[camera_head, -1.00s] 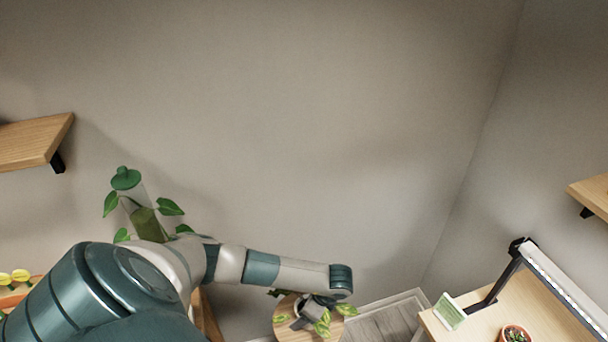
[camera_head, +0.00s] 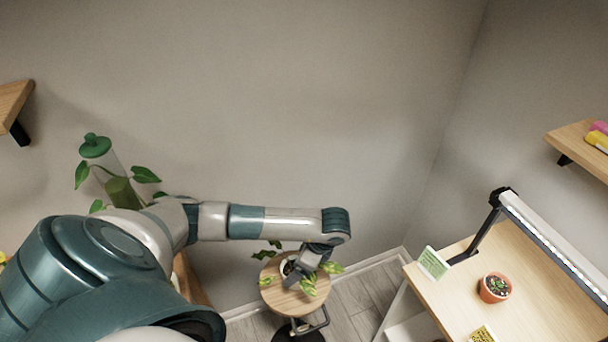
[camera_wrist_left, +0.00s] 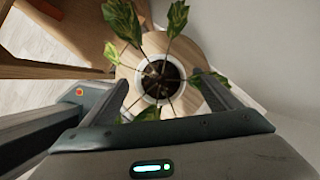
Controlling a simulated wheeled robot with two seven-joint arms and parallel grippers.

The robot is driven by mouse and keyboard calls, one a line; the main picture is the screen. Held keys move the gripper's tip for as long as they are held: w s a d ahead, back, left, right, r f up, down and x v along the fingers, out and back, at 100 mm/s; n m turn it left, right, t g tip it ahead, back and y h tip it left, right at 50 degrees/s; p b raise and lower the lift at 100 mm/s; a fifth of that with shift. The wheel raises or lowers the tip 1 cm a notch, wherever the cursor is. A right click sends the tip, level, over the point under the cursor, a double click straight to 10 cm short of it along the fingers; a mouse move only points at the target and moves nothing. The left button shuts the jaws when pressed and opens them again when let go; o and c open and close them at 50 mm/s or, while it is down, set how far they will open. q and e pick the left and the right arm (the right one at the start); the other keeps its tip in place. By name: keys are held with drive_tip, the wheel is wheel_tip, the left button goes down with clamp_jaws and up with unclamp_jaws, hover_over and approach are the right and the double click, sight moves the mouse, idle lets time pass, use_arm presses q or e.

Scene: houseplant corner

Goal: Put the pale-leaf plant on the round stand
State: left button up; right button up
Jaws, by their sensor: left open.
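The pale-leaf plant, with yellow-green patched leaves (camera_head: 308,285), stands upright in a white pot on the round stand (camera_head: 277,300), which has a wooden top. In the left wrist view its pot and dark soil (camera_wrist_left: 161,82) show from above, with the stand's top (camera_wrist_left: 196,50) around it. My left gripper (camera_head: 298,274) reaches down at the plant and partly hides the pot. In the left wrist view its two fingers (camera_wrist_left: 163,88) are apart, one on each side of the pot. Whether they touch the pot I cannot tell. My right gripper is not in view.
A wooden table (camera_head: 440,290) at the right holds a lamp (camera_head: 545,240), a green card (camera_head: 433,262) and a small cactus pot (camera_head: 495,287). A bottle-like green-lidded container (camera_head: 110,170) with leaves stands behind my left arm. Wall shelves (camera_head: 580,145) are at both sides.

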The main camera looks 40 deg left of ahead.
use_arm(q)
drive_tip(key=shift+b+v, duration=0.6)
drive_tip(key=shift+v, duration=2)
